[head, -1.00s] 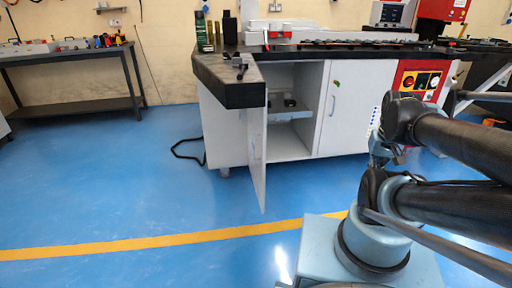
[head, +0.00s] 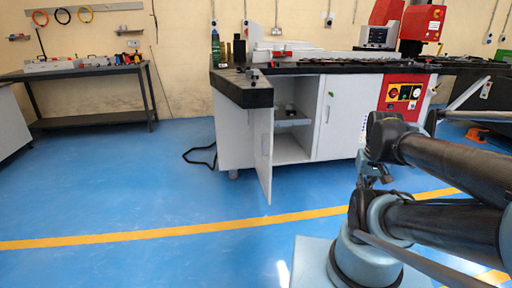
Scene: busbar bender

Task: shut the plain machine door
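The busbar bender (head: 345,105) is a white cabinet with a dark worktop, standing across the middle of the head view. Its plain door (head: 264,150) is on the left and stands swung open toward me, seen nearly edge-on. The open compartment behind it shows a shelf (head: 291,122) with small dark items. The door to its right (head: 334,115) has a handle and is shut. My arm is folded at the right of the picture, well apart from the plain door. My gripper is not in view.
A red control panel (head: 404,92) is to the right of the doors. A dark workbench (head: 85,72) stands at the back left. A black cable (head: 200,155) lies on the floor left of the cabinet. The blue floor (head: 150,195) in front is clear, crossed by a yellow line.

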